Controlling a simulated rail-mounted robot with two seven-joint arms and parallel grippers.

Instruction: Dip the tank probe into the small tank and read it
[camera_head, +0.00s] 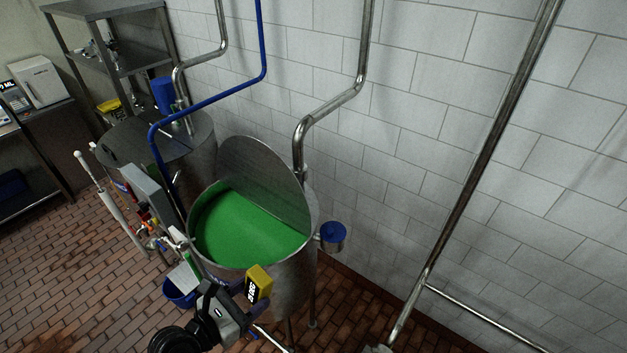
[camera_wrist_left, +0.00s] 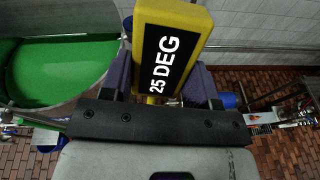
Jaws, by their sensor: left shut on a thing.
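The yellow tank probe (camera_head: 260,281) is held in my left gripper (camera_head: 240,296), just in front of and beside the near tank. In the left wrist view the probe (camera_wrist_left: 190,25) shows a black display reading "25 DEG", between the two purple fingers of my left gripper (camera_wrist_left: 162,85). The near steel tank (camera_head: 290,275) holds green liquid (camera_head: 240,232), and its hinged half lid (camera_head: 265,175) stands open. The green liquid also shows at the left of the wrist view (camera_wrist_left: 60,65). The probe's lower end is hidden. My right gripper is not in view.
A second steel tank (camera_head: 200,150) stands behind at the left, with valves and a grey box (camera_head: 146,187) beside it. A blue pipe (camera_head: 205,108) and steel pipes (camera_head: 347,95) run along the tiled wall. A blue cup (camera_head: 333,233) sits right of the near tank.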

